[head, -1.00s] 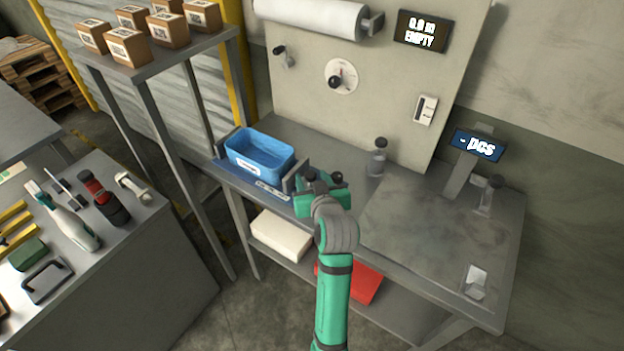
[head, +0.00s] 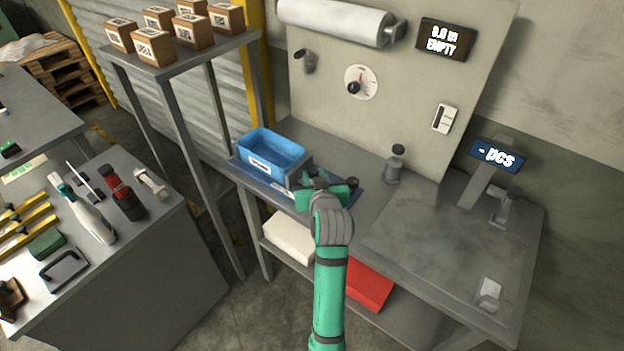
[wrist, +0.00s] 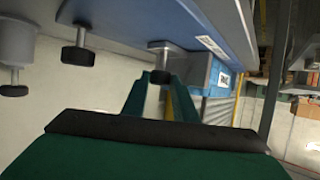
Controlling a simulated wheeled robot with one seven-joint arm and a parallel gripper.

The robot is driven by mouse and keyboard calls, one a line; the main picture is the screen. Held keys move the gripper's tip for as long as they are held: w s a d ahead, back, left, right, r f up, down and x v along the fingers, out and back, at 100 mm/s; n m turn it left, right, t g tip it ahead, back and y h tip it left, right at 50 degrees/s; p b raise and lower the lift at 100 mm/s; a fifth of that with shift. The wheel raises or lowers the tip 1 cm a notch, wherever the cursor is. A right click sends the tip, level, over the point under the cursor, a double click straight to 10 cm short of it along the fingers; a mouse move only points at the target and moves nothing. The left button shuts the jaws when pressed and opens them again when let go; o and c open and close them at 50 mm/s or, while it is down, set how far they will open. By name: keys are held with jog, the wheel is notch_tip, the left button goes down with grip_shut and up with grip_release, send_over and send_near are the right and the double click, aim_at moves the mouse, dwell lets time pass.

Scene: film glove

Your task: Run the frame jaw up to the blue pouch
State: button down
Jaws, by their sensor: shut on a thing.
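The blue pouch (head: 262,159), open-topped with a white label, sits in a low frame on the bench; its label also shows in the wrist view (wrist: 225,79). The frame jaw (head: 298,172), a grey upright plate, stands at the pouch's right end, very close to it. I cannot tell whether they touch. My gripper (head: 322,188) is just right of the jaw, shut on its handle; the hand hides most of the grip. In the wrist view, my gripper's fingers (wrist: 160,100) reach towards a black knob (wrist: 160,76).
A grey dispenser (head: 395,165) stands on the bench to the right, below the back panel (head: 400,100). A shelf post (head: 205,165) rises left of the frame. A white block (head: 289,238) and a red item (head: 369,284) lie on the lower shelf. The right benchtop is mostly clear.

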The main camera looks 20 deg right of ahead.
jog(key=c, duration=1.4)
grip_release()
jog(key=shift+a, duration=0.1)
jog(key=shift+s, duration=0.1)
jog(key=v, duration=1)
jog(key=shift+s+r, duration=0.2)
jog(key=shift+s, duration=0.1)
